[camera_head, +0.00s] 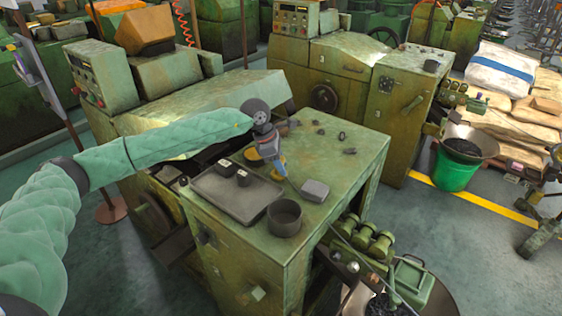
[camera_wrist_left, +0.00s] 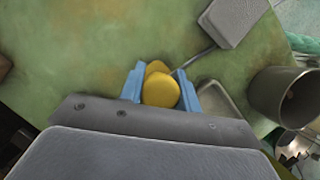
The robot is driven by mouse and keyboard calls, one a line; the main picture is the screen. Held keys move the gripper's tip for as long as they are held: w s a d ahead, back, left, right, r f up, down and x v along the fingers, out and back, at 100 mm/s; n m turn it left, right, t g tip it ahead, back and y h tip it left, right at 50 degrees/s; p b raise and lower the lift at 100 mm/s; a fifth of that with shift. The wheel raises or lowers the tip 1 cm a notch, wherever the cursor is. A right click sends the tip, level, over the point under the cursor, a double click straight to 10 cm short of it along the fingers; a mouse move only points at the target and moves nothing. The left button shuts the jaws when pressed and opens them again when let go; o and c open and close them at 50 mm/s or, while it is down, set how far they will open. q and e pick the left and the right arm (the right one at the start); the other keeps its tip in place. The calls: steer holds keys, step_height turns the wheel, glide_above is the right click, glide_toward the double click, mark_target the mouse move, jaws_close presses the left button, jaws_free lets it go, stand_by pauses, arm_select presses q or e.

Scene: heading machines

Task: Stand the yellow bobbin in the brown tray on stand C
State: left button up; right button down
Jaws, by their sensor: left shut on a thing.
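The yellow bobbin (camera_wrist_left: 161,90) is between the blue fingers of my left gripper (camera_wrist_left: 162,92) in the left wrist view, with a rounded end facing the camera. In the head view my left gripper (camera_head: 279,168) is over the green bench top, just right of the brown tray (camera_head: 226,202); a small yellow part of the bobbin (camera_head: 276,175) shows at the fingers. I cannot tell whether it touches the bench. The tray holds two small dark blocks (camera_head: 243,177). In the wrist view part of the tray (camera_wrist_left: 218,101) shows beyond the fingers. My right gripper is not in view.
A dark round cup (camera_head: 284,219) stands at the tray's front right corner. A grey box (camera_head: 315,191) lies right of the gripper. A yellow rounded thing (camera_head: 253,154) sits behind the tray. Several small dark parts lie at the back.

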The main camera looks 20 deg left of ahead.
arm_select(q)
steer(key=shift+f, duration=0.15)
steer(key=o, duration=1)
